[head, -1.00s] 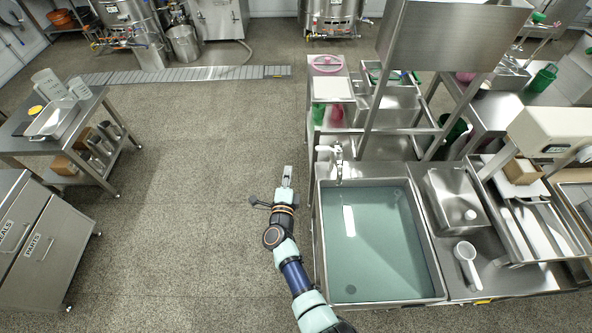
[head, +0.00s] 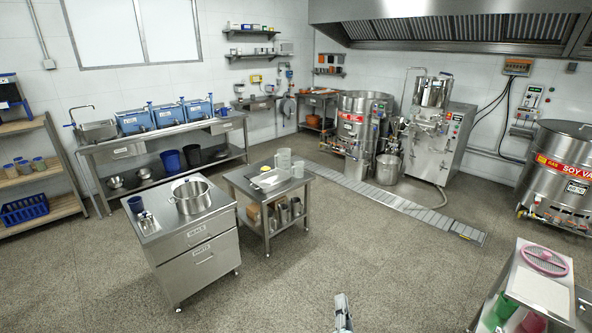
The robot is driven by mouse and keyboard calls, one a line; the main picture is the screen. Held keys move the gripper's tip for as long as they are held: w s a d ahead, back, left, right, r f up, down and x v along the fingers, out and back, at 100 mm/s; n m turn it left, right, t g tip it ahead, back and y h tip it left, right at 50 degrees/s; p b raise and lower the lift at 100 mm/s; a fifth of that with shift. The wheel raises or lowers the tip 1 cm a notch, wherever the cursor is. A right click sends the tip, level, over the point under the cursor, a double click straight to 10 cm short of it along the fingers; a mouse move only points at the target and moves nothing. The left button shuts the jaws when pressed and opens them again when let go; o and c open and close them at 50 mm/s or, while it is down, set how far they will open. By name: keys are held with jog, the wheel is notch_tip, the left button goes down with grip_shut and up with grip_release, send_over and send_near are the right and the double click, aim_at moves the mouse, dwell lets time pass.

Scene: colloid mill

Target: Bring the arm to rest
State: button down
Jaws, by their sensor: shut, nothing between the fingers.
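My gripper (head: 342,312) shows at the bottom edge of the head view, right of centre, over bare floor. Only its end is in the picture; the rest of my arm is below the frame. Its fingers look closed together, with nothing held. It is apart from the nearest furniture.
A drawer cabinet (head: 184,261) with a steel pot (head: 192,198) and a small steel table (head: 266,190) stand to the left. A steel bench (head: 497,287) is at the lower right. A floor grate (head: 400,204) crosses the back. The middle floor (head: 345,245) is clear.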

jog(key=s+a+r+n+g+y, duration=0.1)
jog(key=s+a+r+n+y, duration=0.15)
jog(key=a+n, duration=0.2)
jog(key=s+a+r+n+g+y, duration=0.1)
jog(key=s+a+r+n, duration=0.1)
jog(key=s+a+n, duration=0.3)
jog(key=s+a+r+n+g+h, duration=0.1)
jog(key=s+g, duration=0.1)
jog(key=s, duration=0.5)
jog(key=s+a+r+n+g+h, duration=0.1)
jog(key=s+a+g, duration=0.1)
jog(key=s, duration=0.4)
notch_tip(320, 180, up, 25)
jog(key=p, duration=2.5)
jog(key=shift+d+f, duration=0.15)
jog(key=shift+d, duration=0.15)
jog(key=shift+s, duration=0.1)
